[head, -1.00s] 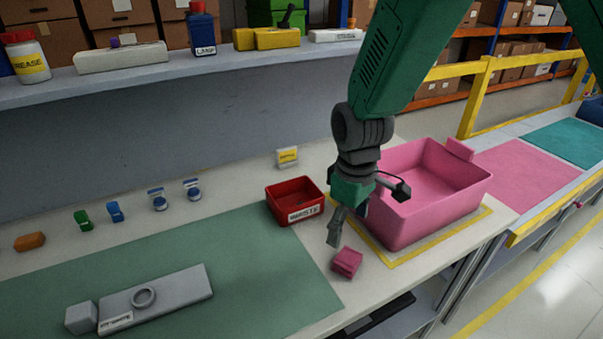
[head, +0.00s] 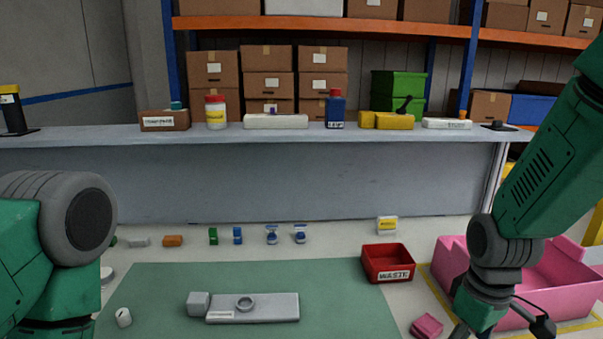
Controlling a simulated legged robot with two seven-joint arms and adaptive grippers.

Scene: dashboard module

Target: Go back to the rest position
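My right arm comes in from the right. Its gripper (head: 500,326) is at the bottom right, in front of the pink bin (head: 562,290), with the fingers cut off by the lower edge. I cannot tell if it is open or shut. A small pink block (head: 427,326) lies on the table just left of it, apart from the bin. My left arm shows at the far left, bent, and its gripper is out of the picture. A grey dashboard module (head: 265,308) with a ring on it lies on the green mat (head: 340,285).
A red waste box (head: 388,263) stands left of the pink bin. Several small parts, among them a green one (head: 213,236) and an orange one (head: 172,241), line the table behind the mat. A shelf (head: 300,134) with bottles and boxes crosses behind.

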